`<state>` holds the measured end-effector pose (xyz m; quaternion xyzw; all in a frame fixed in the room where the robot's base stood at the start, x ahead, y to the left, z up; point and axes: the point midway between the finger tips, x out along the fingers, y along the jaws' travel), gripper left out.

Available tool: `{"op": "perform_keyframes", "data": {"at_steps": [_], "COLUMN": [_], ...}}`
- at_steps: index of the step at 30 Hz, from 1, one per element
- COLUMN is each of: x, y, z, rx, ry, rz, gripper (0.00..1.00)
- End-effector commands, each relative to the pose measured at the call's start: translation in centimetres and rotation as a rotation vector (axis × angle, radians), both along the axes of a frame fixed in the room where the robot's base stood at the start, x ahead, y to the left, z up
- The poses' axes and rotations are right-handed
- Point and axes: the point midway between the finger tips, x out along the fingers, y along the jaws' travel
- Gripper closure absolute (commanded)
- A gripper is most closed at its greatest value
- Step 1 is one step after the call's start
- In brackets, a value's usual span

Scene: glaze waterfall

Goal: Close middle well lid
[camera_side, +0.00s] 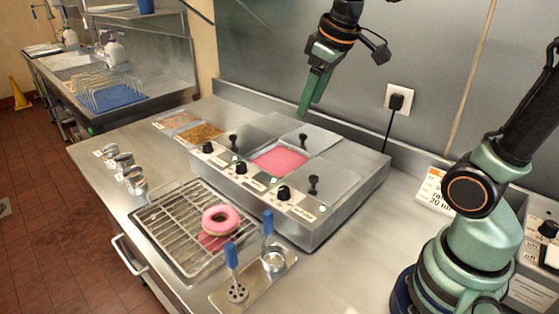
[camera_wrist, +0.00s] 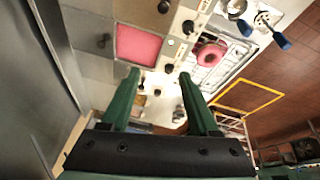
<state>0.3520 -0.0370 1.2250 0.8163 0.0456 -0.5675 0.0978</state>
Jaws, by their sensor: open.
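The steel warmer (camera_side: 330,225) has its middle well (camera_side: 279,160) open, showing pink glaze. The well also shows in the wrist view (camera_wrist: 138,46). A flat lid with a dark knob (camera_side: 303,140) lies behind this opening, toward the wall; its knob also shows left of the pink glaze in the wrist view (camera_wrist: 105,42). The lids with knobs on the left (camera_side: 234,142) and right (camera_side: 313,185) lie over their sections. My gripper (camera_side: 306,108) is open and empty, above the back of the warmer; its spread fingers show in the wrist view (camera_wrist: 158,74).
A wire rack (camera_side: 165,225) holds a pink-glazed donut (camera_side: 221,219) in front of the warmer. Blue-handled tools (camera_side: 268,225) stand to its right. Topping trays (camera_side: 200,132) sit left. A wall (camera_side: 430,60) with a plugged socket (camera_side: 397,100) rises behind.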

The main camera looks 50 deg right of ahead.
Motion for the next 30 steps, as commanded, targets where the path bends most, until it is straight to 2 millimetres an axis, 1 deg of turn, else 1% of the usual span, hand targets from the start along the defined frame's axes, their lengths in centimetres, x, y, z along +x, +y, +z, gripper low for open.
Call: {"op": "perform_keyframes", "data": {"at_steps": [1,4,8,12,14,18,24,27,30], "x": [1.3,3.6,6.5,9.3,10.4,12.6,14.3,14.6,14.8], "y": [-0.8,-2.5,-4.8,-7.6,-8.8,-11.8,-15.4,-16.4,-16.9], "z": [0.2,0.7,0.6,-0.2,-0.7,-2.5,-5.4,-6.4,-6.9], "rx": [-0.012,-0.038,-0.063,-0.079,-0.083,-0.084,-0.075,-0.069,-0.068], "ry": [0.027,0.072,0.132,0.194,0.22,0.276,0.336,0.352,0.359], "rz": [0.023,0.085,0.168,0.259,0.298,0.393,0.51,0.547,0.568], "gripper": [0.39,0.39,0.39,0.39,0.39,0.39,0.39,0.39,0.39]}}
